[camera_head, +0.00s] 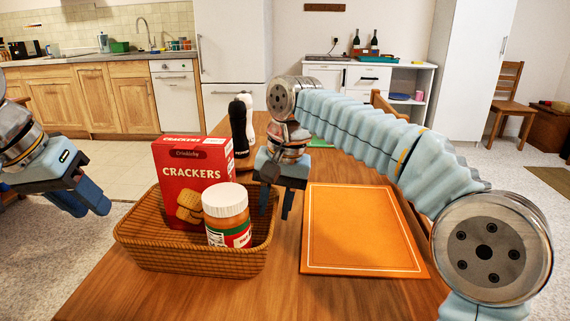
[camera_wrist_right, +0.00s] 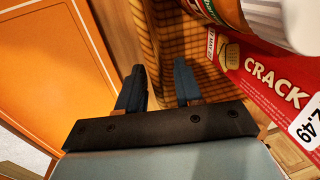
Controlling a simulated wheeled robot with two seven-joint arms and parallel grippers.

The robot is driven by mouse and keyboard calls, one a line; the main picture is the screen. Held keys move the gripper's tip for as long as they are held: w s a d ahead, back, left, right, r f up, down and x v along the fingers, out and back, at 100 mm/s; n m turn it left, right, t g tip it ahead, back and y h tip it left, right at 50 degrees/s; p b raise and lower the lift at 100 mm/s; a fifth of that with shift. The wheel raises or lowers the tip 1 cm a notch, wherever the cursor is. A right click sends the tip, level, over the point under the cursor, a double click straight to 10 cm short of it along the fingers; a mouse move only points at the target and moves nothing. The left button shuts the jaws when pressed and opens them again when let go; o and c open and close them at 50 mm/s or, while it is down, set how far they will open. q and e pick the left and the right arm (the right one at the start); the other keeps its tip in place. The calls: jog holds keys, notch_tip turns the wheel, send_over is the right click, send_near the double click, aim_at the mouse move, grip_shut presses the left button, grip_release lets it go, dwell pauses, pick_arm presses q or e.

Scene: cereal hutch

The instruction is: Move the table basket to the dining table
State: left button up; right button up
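The brown woven basket (camera_head: 190,258) sits on the wooden table. It holds a red crackers box (camera_head: 195,165) and a jar with a white lid (camera_head: 227,215), both upright. My right gripper (camera_head: 276,202) is at the basket's right wall, pointing down. In the right wrist view its fingers (camera_wrist_right: 158,88) are apart, one on each side of the woven wall (camera_wrist_right: 165,40); I cannot tell whether they touch it. My left gripper (camera_head: 88,197) is in the air left of the basket, apart from it. Its finger gap is not clear.
An orange mat (camera_head: 362,230) lies right of the basket. Dark and white mills (camera_head: 240,125) stand behind it. A white sideboard (camera_head: 370,85) with bottles is at the back, a wooden chair (camera_head: 508,100) at back right. Kitchen cabinets (camera_head: 90,95) line the back left, with open floor before them.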

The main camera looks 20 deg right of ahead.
notch_tip(320, 180, up, 9)
jog(key=d, duration=0.1)
jog(key=shift+s+d+f, duration=0.2)
jog(key=shift+s, duration=0.1)
